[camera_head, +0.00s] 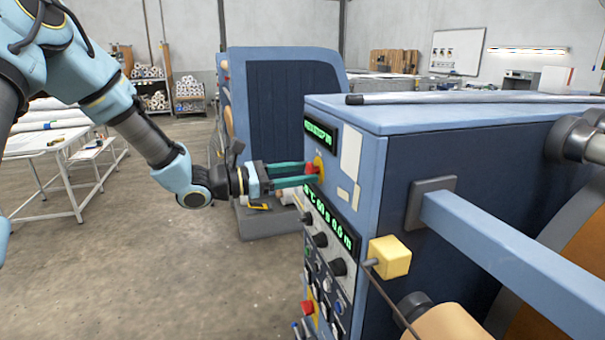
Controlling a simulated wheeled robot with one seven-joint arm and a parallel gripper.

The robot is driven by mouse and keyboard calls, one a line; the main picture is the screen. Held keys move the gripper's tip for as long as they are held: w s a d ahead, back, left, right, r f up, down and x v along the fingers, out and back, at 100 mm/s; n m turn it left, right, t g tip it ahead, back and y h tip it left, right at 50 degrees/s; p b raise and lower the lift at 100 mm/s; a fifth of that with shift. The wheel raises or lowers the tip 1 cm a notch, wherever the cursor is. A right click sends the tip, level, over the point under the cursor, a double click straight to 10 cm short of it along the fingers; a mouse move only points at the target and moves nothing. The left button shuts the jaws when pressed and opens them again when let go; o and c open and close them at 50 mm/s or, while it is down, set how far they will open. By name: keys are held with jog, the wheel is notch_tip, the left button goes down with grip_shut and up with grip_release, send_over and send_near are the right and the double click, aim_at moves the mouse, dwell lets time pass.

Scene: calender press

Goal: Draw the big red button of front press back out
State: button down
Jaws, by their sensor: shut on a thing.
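The front press (375,130) is a blue cabinet that fills the right side of the view. Its big red button (311,169) sits on a yellow round base (319,167) on the left-facing control panel, between two green displays. My gripper (308,173) reaches the panel from the left, with its two green fingers on either side of the red button. It is shut on the button. The fingers hide part of the button, and how far it stands out from its base cannot be told.
Knobs and smaller buttons (338,267), a lower red button (307,307) and a yellow block (389,257) are on the press below. Another blue machine (285,100) stands behind my gripper. A white table (60,150) is at left. The floor between is clear.

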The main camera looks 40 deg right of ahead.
jog(key=shift+w+a, duration=0.25)
jog(key=shift+a, duration=0.45)
jog(key=shift+c, duration=1.5)
grip_release()
jog(key=b+v, duration=0.3)
jog(key=v, duration=0.8)
jog(key=shift+b, duration=0.35)
jog(key=shift+f, duration=0.1)
